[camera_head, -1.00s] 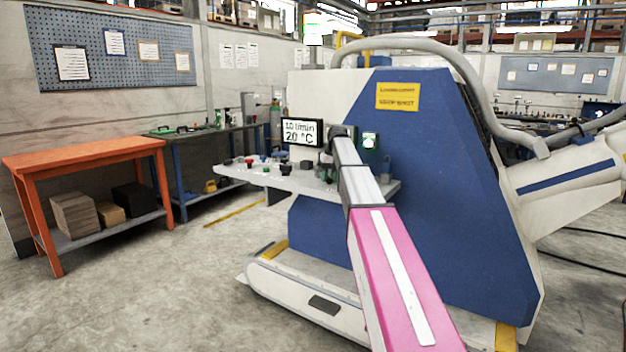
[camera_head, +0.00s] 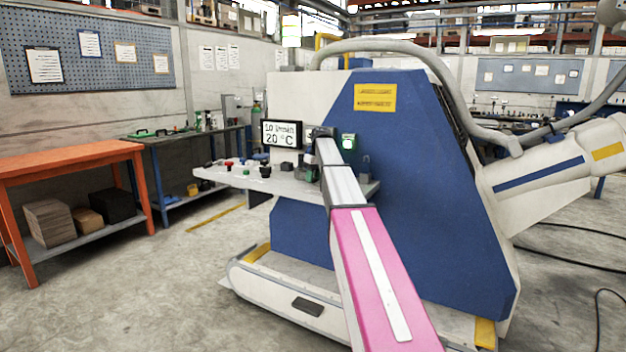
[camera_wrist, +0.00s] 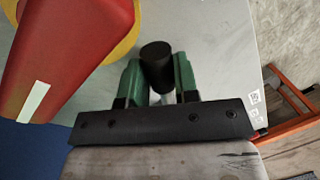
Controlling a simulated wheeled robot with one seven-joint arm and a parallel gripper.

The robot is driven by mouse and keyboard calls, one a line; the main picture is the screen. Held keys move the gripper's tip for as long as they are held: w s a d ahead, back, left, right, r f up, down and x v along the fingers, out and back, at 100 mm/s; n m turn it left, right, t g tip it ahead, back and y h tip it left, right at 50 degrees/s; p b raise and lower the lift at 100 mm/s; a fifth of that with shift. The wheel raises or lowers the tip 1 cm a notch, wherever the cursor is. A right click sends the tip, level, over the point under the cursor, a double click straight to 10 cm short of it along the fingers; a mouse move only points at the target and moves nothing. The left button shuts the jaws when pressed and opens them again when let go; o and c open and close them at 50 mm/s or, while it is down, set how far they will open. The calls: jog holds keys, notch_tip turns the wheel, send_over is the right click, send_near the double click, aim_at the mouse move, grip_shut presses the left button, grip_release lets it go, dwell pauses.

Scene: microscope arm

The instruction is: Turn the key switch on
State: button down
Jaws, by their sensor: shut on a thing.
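In the wrist view my gripper (camera_wrist: 157,64) has its two green fingers on either side of a black cylindrical piece (camera_wrist: 156,52) with a pale shaft below it. The fingers are closed on this piece. I cannot tell from its look whether it is the key switch or which position it is in. In the head view my pink and grey arm reaches to the console shelf (camera_head: 222,178) of the blue and white machine (camera_head: 420,190).
A large red part (camera_wrist: 70,50) on a yellow base stands left of my fingers in the wrist view. In the head view a display (camera_head: 281,134), a green-lit switch (camera_head: 348,142) and small knobs surround the arm's end. An orange table (camera_head: 70,158) stands at left; the floor between is clear.

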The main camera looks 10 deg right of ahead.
jog(key=shift+w+r, duration=0.1)
jog(key=c, duration=0.9)
grip_release()
jog(key=shift+o, duration=0.2)
notch_tip(320, 180, up, 7)
jog(key=d, duration=0.1)
jog(key=shift+w+d+r, duration=0.15)
jog(key=shift+w+d, duration=0.05)
jog(key=shift+d, duration=0.05)
